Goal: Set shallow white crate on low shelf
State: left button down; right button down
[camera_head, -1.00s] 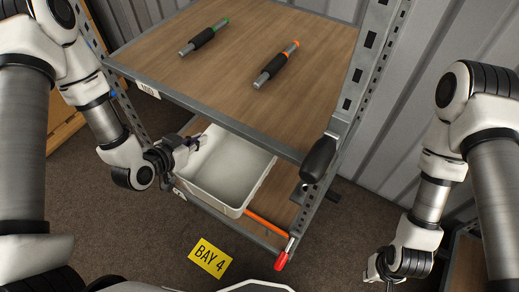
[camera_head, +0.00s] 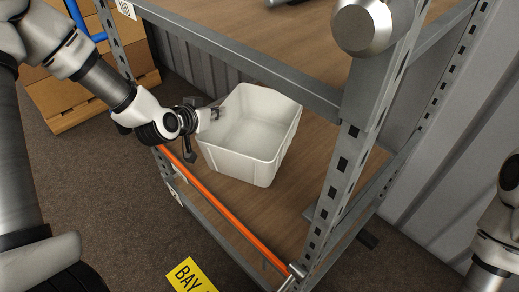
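The shallow white crate (camera_head: 240,164) sits upright and empty on the wooden low shelf (camera_head: 318,160), behind the orange front bar (camera_head: 235,222). It stands at an angle, and I see bare shelf to its right and in front. My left gripper (camera_head: 203,131) is at the crate's left wall. Its fingers look spread, with a pale fingertip at the rim and a dark finger outside the wall. My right arm shows only at the lower right edge, and its gripper is out of the picture.
The upper shelf's metal edge (camera_head: 240,62) crosses above the crate. A perforated post (camera_head: 340,175) stands at the front right corner. A rounded metal fitting (camera_head: 365,26) juts out near the post's top. A yellow bay sign (camera_head: 190,276) lies below. Cardboard-coloured boxes (camera_head: 80,98) are at the left.

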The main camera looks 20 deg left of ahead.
aim_at(220, 137)
pick_arm(q)
notch_tip(220, 137, down, 9)
jog(key=b, duration=0.3)
jog(key=shift+b, duration=0.3)
jog(key=shift+r, duration=0.2)
jog(key=c, duration=1.8)
grip_release()
jog(key=shift+f, duration=0.2)
jog(key=o, duration=0.5)
